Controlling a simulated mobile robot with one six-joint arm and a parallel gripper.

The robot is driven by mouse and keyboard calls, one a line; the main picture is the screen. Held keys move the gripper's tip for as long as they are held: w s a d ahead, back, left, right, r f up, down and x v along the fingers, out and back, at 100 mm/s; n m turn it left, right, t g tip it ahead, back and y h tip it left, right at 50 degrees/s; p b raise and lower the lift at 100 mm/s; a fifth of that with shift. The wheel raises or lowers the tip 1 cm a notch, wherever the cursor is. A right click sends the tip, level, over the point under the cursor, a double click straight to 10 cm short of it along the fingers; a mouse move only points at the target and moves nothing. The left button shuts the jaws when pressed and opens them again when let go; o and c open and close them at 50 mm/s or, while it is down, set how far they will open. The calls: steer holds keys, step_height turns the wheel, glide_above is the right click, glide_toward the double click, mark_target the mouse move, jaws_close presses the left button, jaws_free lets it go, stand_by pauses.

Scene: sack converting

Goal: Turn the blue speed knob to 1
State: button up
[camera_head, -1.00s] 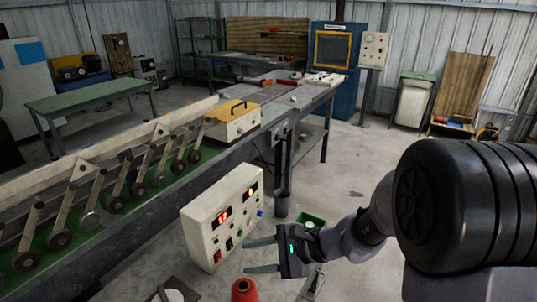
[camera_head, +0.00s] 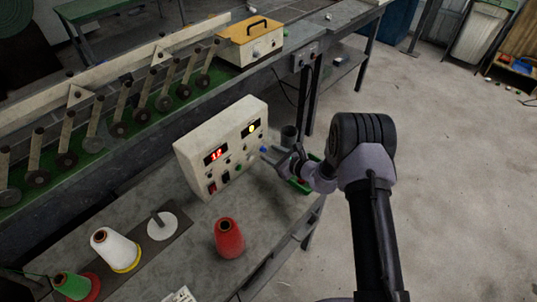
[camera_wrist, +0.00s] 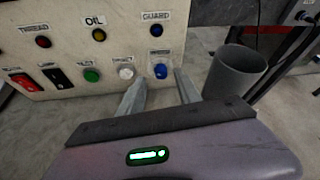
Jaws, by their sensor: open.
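The cream control box (camera_head: 205,142) stands on the grey bench, with a red lit readout (camera_head: 216,155) that seems to read 1.2. The blue knob (camera_wrist: 160,71) sits at the lower right of its panel in the wrist view; it also shows in the head view (camera_head: 263,149). My gripper (camera_wrist: 159,77) is open in front of the panel, one finger to each side of the blue knob. The fingertips are close to the knob, but I cannot tell whether they touch it. The knob's pointer and scale are too small to read.
A white knob (camera_wrist: 125,70) and a green button (camera_wrist: 91,75) lie left of the blue knob, near my left finger. A grey cup (camera_wrist: 236,70) stands close on the right. A red cone (camera_head: 229,238) stands in front.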

steer(key=shift+x, duration=1.05)
jaws_close()
steer(key=shift+f+b, duration=0.1)
steer(key=shift+b, duration=0.4)
steer(key=n+t+b, duration=0.1)
steer(key=b, duration=0.1)
steer(key=n+b, duration=0.1)
steer(key=b, duration=0.2)
steer(key=shift+s+a+f+n+t+h, duration=0.1)
steer(key=shift+s+f+n+t+h, duration=0.05)
steer(key=shift+f+n+t+h, duration=0.25)
steer(key=n+t+b, duration=0.1)
steer(key=b, duration=0.2)
steer(key=n+b, duration=0.2)
steer(key=b, duration=0.1)
steer(key=shift+s+a+f+t+h+b, duration=0.1)
steer(key=shift+f+t+h+b, duration=0.05)
steer(key=shift+t+h+b, duration=0.2)
steer(key=n+t+b, duration=0.1)
steer(key=n+b, duration=0.1)
steer(key=shift+b, duration=0.35)
steer(key=shift+n+t+b, duration=0.55)
steer(key=shift+n+b, duration=0.05)
steer(key=shift+n, duration=0.4)
